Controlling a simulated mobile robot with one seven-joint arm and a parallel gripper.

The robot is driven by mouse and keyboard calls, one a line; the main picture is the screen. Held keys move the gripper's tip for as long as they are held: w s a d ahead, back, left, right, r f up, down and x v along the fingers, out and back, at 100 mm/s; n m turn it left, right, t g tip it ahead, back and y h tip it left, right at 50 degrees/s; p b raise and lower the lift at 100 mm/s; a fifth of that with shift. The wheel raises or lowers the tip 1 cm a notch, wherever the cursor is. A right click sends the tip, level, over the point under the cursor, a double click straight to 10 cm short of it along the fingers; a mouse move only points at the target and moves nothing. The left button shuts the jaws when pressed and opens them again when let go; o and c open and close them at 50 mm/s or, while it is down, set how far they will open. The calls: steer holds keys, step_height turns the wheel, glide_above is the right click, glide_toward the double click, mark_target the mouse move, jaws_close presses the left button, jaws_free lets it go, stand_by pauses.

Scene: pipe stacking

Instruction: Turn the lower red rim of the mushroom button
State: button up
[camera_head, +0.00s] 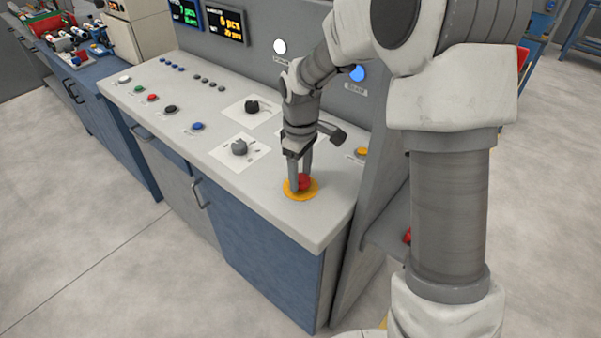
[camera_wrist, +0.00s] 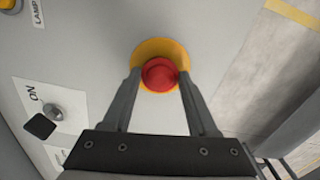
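The red mushroom button (camera_head: 304,182) sits on a round yellow base (camera_head: 301,195) near the front right corner of the grey console top. In the wrist view the red button (camera_wrist: 159,74) shows a domed cap with a lower red rim, in front of the yellow ring (camera_wrist: 148,47). My gripper (camera_head: 300,176) points down over the button, with a finger on either side of it. In the wrist view the fingers of my gripper (camera_wrist: 158,80) stand apart with the button between their tips. I cannot tell whether the fingertips touch the rim.
A dark lever switch (camera_head: 331,132) stands behind my gripper; its ON label (camera_wrist: 33,95) shows in the wrist view. The upright panel with displays (camera_head: 226,22) rises behind. The console top before the knobs is clear.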

steer(key=c, duration=0.6)
steer(key=shift+c, duration=0.2)
steer(key=shift+m, duration=0.4)
steer(key=m, duration=0.2)
steer(key=shift+m, duration=1.8)
steer(key=o, duration=1.4)
steer(key=shift+c, duration=0.2)
